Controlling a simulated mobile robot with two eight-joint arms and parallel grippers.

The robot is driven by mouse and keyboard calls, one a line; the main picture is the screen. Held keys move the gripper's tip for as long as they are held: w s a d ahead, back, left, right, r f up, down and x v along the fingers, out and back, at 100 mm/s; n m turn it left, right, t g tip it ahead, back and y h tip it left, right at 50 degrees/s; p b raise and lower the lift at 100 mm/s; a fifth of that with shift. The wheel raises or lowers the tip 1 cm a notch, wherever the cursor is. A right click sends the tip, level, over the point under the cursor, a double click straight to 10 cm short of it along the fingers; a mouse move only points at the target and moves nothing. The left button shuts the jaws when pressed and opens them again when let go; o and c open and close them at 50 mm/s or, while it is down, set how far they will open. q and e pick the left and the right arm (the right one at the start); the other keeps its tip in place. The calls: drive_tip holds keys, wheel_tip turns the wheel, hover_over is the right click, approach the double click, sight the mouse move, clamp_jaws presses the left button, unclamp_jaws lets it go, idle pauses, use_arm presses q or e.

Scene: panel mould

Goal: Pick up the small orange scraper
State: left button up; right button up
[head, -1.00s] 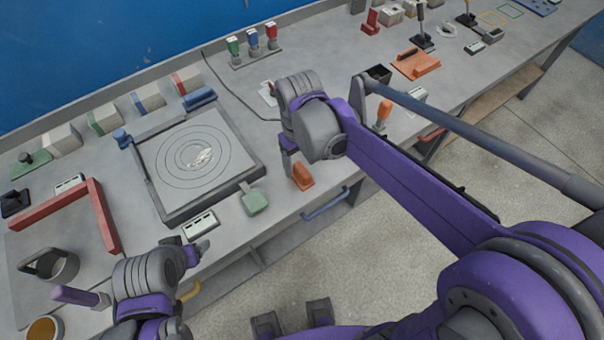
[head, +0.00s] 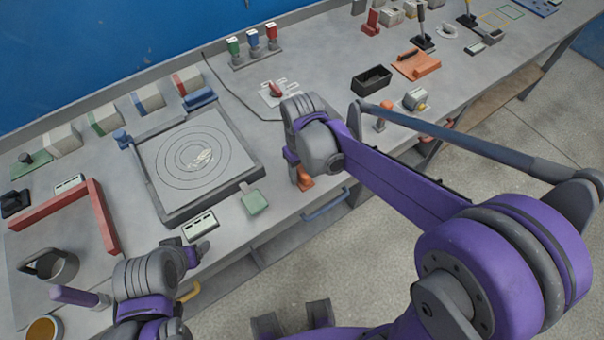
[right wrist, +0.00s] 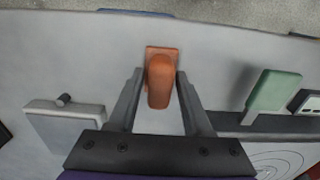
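The small orange scraper (head: 305,183) stands at the bench's front edge, partly hidden by my right gripper (head: 299,176) in the head view. In the right wrist view the scraper (right wrist: 160,80) has a rounded grip on a flat base. It sits between the two fingertips of my right gripper (right wrist: 160,78). The fingers are apart, with a narrow gap at the left and little or no visible gap at the right. My left gripper (head: 197,250) is low at the left, over the bench's front edge; its fingers are too small to read.
A green scraper-like piece (head: 255,202) and a white-faced box (head: 199,226) lie left of the scraper. The square plate with rings (head: 170,205) is behind them. A blue handle (head: 325,205) sticks out of the bench front. A black tray (head: 371,79) stands further right.

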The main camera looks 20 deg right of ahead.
sight(302, 169)
clamp_jaws()
wheel_tip(302, 169, up, 10)
drive_tip(key=shift+r+p, duration=0.1)
drive_tip(key=shift+p, duration=0.25)
drive_tip(key=shift+o, duration=0.3)
unclamp_jaws()
clamp_jaws()
